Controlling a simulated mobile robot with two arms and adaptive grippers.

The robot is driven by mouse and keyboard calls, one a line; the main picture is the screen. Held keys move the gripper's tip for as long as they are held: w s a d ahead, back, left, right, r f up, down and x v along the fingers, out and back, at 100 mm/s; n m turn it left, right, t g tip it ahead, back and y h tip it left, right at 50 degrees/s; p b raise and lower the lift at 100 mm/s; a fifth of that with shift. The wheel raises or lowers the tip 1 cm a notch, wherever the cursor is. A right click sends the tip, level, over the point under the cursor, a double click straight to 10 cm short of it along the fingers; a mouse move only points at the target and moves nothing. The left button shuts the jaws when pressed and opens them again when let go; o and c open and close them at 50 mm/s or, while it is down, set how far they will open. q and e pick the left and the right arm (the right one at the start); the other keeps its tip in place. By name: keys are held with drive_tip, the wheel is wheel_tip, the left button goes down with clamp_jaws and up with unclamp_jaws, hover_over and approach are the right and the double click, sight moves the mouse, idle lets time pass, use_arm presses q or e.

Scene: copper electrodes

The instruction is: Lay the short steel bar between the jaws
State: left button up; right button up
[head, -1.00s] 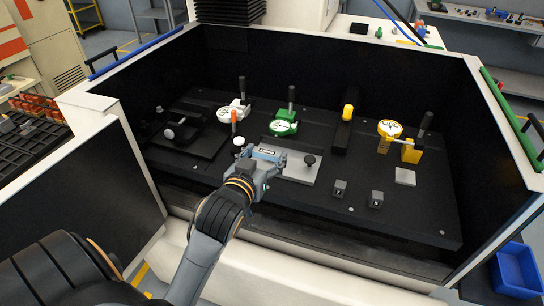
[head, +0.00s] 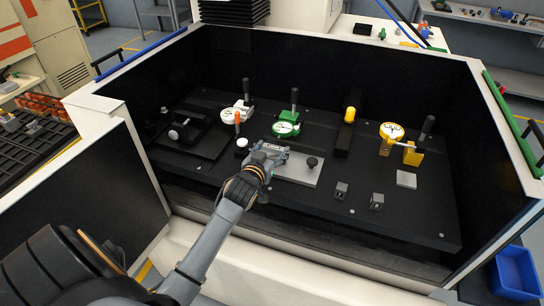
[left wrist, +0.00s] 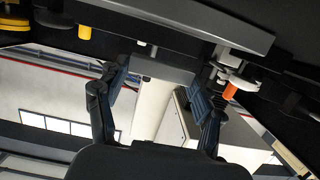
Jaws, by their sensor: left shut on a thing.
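My left gripper (head: 267,153) is over the left end of a light grey vise-like fixture (head: 300,170) with a black knob on its plate. It is shut on a short grey bar, which I take to be the short steel bar; it shows between the two fingertips in the left wrist view (left wrist: 163,67). In the head view the gripper and arm partly cover the bar and the jaws. I cannot tell whether the bar touches the jaws. My right gripper is not in view.
Dark enclosure walls surround the black table.

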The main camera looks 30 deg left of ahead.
sight(272, 158)
use_arm(q)
drive_tip(key=shift+w+a+f+p, duration=0.15)
drive_tip(key=shift+f+p, duration=0.1)
drive_tip(key=shift+f, duration=0.35)
drive_tip(key=shift+w+f+p, duration=0.1)
drive_tip(key=shift+f+p, duration=0.15)
drive_tip(key=shift+f, duration=0.3)
drive_tip(key=shift+f+p, duration=0.25)
drive_tip(key=shift+p, duration=0.05)
drive_tip(key=shift+f, duration=0.2)
drive_tip(key=shift+f, duration=0.2)
drive_tip(key=o, duration=1.3)
